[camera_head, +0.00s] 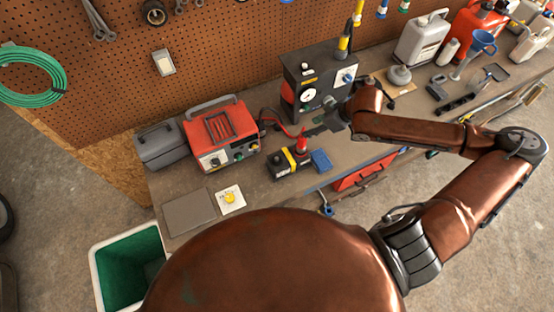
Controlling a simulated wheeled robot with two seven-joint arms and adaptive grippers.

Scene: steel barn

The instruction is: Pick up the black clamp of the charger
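The red charger (220,140) with a grey handle stands on the workbench at left of centre. Its cables (280,126) run right across the bench. A red clamp (302,146) stands upright at the black and yellow battery (288,162). My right gripper (318,130) reaches in from the right and is low over the bench, just behind and right of the red clamp. Its dark fingers are small and blend with dark parts around them. I cannot make out the black clamp apart from the gripper, nor whether the fingers hold it. My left gripper is not in view.
A dark grey box with a round gauge (307,97) stands close behind my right gripper. A blue block (321,161) lies at the battery's right. A grey case (160,147), flat grey plate (190,212) and yellow-knobbed white card (230,198) are at left. Tools and cans crowd the right.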

